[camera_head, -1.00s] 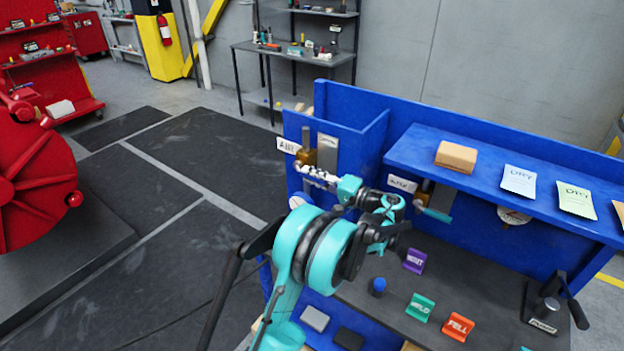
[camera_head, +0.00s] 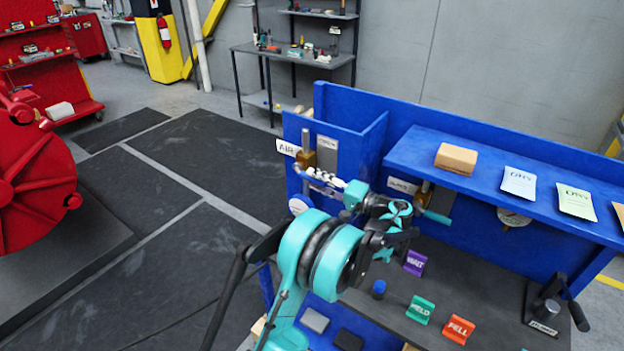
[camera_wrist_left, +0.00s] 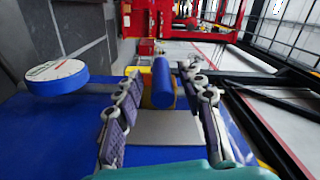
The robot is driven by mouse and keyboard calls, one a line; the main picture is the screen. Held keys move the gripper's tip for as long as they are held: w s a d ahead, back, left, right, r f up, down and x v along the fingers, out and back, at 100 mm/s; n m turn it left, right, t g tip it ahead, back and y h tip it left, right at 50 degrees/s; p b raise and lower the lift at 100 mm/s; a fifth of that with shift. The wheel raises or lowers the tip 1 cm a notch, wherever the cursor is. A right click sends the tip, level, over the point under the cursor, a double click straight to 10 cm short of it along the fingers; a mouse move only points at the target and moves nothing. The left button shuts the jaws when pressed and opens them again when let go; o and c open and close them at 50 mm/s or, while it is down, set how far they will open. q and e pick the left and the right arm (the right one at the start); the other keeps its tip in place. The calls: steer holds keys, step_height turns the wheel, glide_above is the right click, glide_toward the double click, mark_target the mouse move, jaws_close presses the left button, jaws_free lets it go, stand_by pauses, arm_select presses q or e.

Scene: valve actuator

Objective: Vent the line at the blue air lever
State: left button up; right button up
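The AIR valve stands on the blue panel in the head view, with a brass body (camera_head: 306,158) and a lever stem rising from it beside a white AIR label (camera_head: 288,147). In the left wrist view a blue cylindrical handle (camera_wrist_left: 163,85) lies between the two fingers, over a yellow-brass part. My left gripper (camera_head: 322,179) is just right of and below the brass body. Its fingers (camera_wrist_left: 162,72) are spread on both sides of the blue handle, with gaps showing. Contact cannot be told. My right gripper is not in view.
A second valve with a teal handle (camera_head: 437,217) sits right of my left wrist, under a blue shelf (camera_head: 480,190) holding a box and cards. A round white-faced gauge (camera_wrist_left: 57,70) is left of the fingers. Coloured tags and a black clamp (camera_head: 545,305) stand on the bench.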

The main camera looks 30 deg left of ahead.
arm_select(q)
steer(key=d, duration=1)
steer(key=shift+s, duration=0.4)
steer(key=shift+a+f, duration=0.1)
steer(key=s+a+f+m+t+h+b, duration=0.1)
steer(key=s+m+h, duration=0.1)
steer(key=s+h, duration=0.3)
steer(key=s+a+f+m+t+h+b, duration=0.1)
steer(key=s+a+f+h, duration=0.1)
steer(key=s+h, duration=0.35)
steer(key=s+d+f+t+h+b, duration=0.1)
steer(key=s+d+f+t+h, duration=0.1)
steer(key=s+d+f+h, duration=0.2)
steer(key=s+d+f+t+h+b, duration=0.1)
steer(key=s+d+f+t+h, duration=0.1)
steer(key=s+d, duration=0.6)
steer(key=s+f+h, duration=0.1)
steer(key=s+f, duration=0.1)
steer(key=s, duration=0.3)
steer(key=shift+n+h, duration=0.35)
steer(key=shift+n, duration=0.05)
